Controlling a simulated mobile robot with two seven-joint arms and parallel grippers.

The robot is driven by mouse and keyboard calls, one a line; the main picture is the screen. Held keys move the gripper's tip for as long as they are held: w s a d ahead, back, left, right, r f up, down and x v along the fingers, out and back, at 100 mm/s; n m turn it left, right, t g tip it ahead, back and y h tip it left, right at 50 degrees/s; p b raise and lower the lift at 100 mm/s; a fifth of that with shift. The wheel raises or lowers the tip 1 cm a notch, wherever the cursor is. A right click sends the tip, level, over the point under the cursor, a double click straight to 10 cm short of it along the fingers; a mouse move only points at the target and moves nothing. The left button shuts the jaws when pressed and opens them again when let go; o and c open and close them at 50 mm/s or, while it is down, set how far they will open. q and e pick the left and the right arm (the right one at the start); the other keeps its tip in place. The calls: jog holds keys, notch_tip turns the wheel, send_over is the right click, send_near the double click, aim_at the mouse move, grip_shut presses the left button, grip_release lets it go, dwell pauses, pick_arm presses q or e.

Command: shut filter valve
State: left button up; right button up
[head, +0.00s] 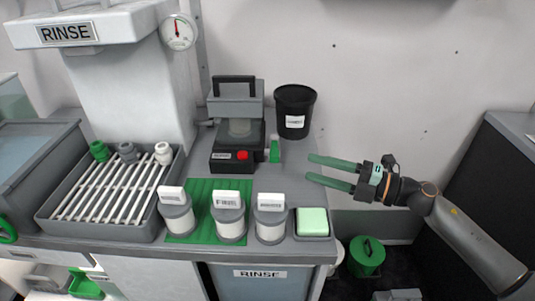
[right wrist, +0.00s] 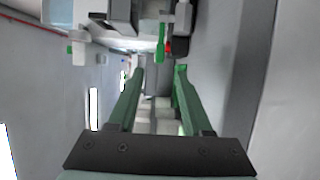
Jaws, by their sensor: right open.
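A black device with a grey top (head: 236,128) and a red knob (head: 242,155) stands at the back of the counter. A small green lever (head: 274,150) stands upright at its right side. It may be the filter valve's handle; I cannot read a label on it. A green lever (right wrist: 160,48) also shows in the right wrist view, beyond the fingertips, close to something red. My right gripper (head: 311,169) is open and empty, right of the lever and apart from it. Its green fingers point left; they also show in the right wrist view (right wrist: 158,70). My left gripper is out of view.
A black bucket (head: 295,112) stands behind the lever. Several white-lidded jars (head: 229,218) line the front, beside a light green sponge (head: 312,222) in a tray. A rack with pale rods (head: 105,185) is at left. A green bin (head: 366,256) is on the floor below.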

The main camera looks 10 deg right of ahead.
aim_at(272, 153)
jog(key=x, duration=1.1)
jog(key=shift+c, duration=0.2)
grip_shut()
dwell(1.0)
